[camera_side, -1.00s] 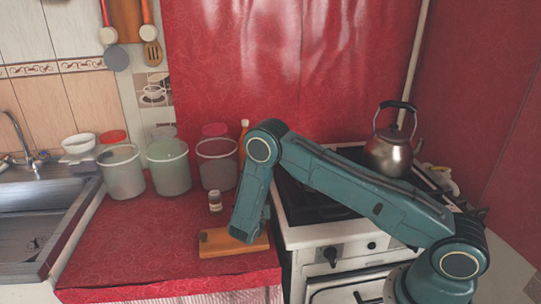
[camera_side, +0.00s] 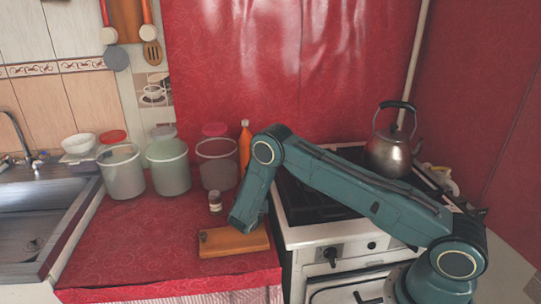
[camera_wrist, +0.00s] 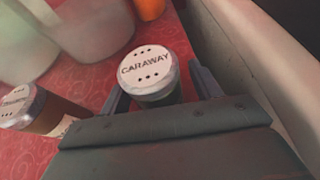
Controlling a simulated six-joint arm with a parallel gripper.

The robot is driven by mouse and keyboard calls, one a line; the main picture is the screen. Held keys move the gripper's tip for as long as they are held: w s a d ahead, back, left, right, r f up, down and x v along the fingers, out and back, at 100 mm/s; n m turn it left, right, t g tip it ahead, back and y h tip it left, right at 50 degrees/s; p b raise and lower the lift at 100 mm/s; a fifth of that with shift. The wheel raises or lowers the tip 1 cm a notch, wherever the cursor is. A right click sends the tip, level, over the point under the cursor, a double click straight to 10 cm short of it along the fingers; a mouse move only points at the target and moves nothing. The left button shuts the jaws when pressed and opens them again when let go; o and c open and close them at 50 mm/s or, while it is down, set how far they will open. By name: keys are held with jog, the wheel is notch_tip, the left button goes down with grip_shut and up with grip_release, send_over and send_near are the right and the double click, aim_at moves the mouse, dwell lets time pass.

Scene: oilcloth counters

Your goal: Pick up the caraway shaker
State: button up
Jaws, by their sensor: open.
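The caraway shaker (camera_wrist: 146,70) stands in the wrist view with its pale, holed lid facing up and the word CARAWAY on it. My gripper (camera_wrist: 160,92) is open, with one finger on each side of the shaker. I cannot tell whether either finger touches it. In the side view my gripper (camera_side: 243,222) is low over the red counter, and its fingers are hidden by the arm. No shaker lettered CARAWAY can be made out there.
A second shaker (camera_wrist: 38,108) stands left of the caraway. One small shaker (camera_side: 215,201) shows in the side view, its label unreadable. A wooden board (camera_side: 215,243) lies in front, bins (camera_side: 168,168) and an orange bottle (camera_side: 244,145) behind, the stove (camera_side: 300,232) right.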

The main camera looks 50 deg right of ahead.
jog(key=c, duration=1.1)
notch_tip(320, 180, up, 20)
dwell(0.6)
dwell(0.6)
